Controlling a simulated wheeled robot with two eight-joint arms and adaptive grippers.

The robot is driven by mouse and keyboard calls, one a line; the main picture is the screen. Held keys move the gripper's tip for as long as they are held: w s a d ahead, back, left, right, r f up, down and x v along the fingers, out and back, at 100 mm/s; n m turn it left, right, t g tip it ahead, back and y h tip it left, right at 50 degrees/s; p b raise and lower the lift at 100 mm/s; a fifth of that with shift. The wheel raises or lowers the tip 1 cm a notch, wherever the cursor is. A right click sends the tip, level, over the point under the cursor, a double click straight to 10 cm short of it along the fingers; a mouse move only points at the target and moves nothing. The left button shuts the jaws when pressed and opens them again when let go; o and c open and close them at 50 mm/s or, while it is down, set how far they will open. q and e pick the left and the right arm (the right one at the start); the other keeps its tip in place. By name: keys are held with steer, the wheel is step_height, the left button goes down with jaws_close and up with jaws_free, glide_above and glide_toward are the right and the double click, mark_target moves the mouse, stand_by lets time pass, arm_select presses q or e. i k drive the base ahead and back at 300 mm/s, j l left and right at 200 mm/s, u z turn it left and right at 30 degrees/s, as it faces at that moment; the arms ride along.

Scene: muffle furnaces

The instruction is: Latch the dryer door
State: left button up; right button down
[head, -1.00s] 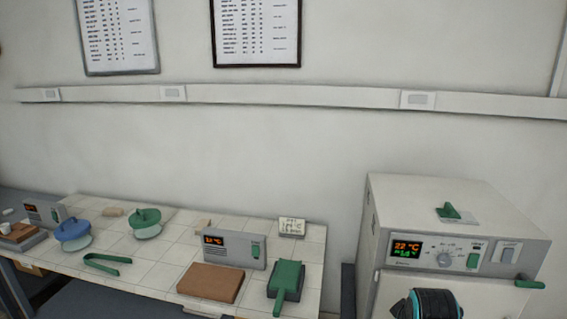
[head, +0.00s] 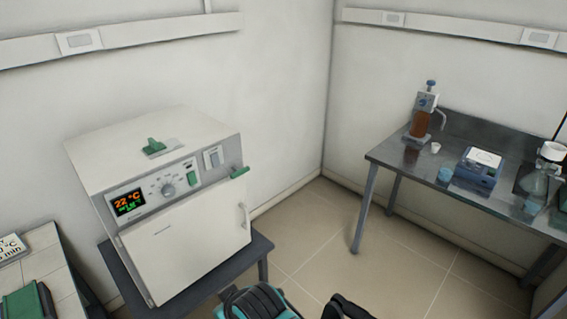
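The dryer (head: 130,140) is a white box at the left of the head view, with a lit display and a knob on its front. Its white door (head: 185,245) looks closed or nearly so; I cannot tell whether there is a small gap. A metal handle (head: 243,217) is on the door's right side. A green latch lever (head: 239,172) lies roughly level at the front's upper right corner, above the door. Black and teal parts of my arms show at the bottom edge, in front of the dryer. Neither gripper's fingers show.
The dryer stands on a dark stand (head: 262,250). A tiled bench (head: 65,290) is at the lower left. A dark metal table (head: 400,155) at the right holds a bottle dispenser (head: 424,115) and a blue device (head: 478,168). Open floor (head: 330,235) lies between.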

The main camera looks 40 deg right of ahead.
mark_target(236, 175)
steer(key=i+l+z, duration=0.1)
steer(key=l+z, duration=0.35)
steer(key=i+l+z, duration=0.15)
steer(key=z, duration=0.35)
steer(key=i+l+z, duration=0.15)
steer(key=l+z, duration=0.15)
steer(key=i+l+z, duration=0.35)
steer(key=k+l, duration=0.1)
